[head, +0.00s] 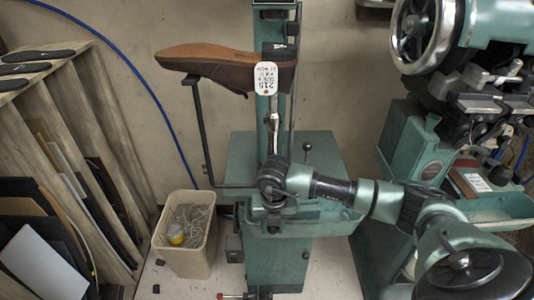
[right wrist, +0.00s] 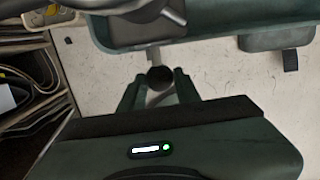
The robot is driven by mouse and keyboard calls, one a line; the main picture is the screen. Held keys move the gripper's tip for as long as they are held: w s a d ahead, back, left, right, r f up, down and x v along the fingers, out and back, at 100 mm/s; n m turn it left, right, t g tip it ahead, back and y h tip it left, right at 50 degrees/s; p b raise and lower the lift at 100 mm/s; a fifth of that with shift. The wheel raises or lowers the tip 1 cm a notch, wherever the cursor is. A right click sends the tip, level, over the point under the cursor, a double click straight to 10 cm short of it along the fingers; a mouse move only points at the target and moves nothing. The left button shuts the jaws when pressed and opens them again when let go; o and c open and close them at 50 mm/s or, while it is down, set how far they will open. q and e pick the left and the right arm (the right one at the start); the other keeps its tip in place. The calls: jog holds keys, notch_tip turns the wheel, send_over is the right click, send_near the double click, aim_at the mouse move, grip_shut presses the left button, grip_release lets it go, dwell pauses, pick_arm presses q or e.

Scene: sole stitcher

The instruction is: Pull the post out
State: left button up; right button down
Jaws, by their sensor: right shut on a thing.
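My right gripper (head: 273,222) points down in front of the green stitcher column. In the right wrist view, its fingers (right wrist: 160,92) are shut around a round dark end, which I take to be the post (right wrist: 160,77). The rest of the post is mostly hidden by my gripper, so I cannot tell how deep it sits. A brown shoe (head: 225,68) is upside down, sole up, at the top of the column, with a white tag (head: 266,78) hanging from it. My left gripper is not in view.
A beige bin (head: 187,242) with tangled thread stands left of the column. A wooden rack (head: 75,130) with boards is at the far left. A larger green machine (head: 405,150) with a handwheel (head: 423,30) stands at the right. A ball-topped lever (head: 307,147) is close behind my wrist.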

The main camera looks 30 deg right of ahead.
jog(key=s+a+p, duration=0.2)
jog(key=s+a, duration=0.2)
jog(key=s, duration=0.4)
jog(key=shift+s+a+f, duration=0.2)
jog(key=shift+a+f, duration=0.05)
jog(key=shift+a, duration=0.15)
dwell(0.5)
jog(key=c, duration=0.9)
grip_release()
jog(key=shift+w, duration=0.15)
jog(key=shift+o, duration=0.3)
jog(key=shift+w+d, duration=0.15)
jog(key=shift+w, duration=0.05)
jog(key=shift+r, duration=0.1)
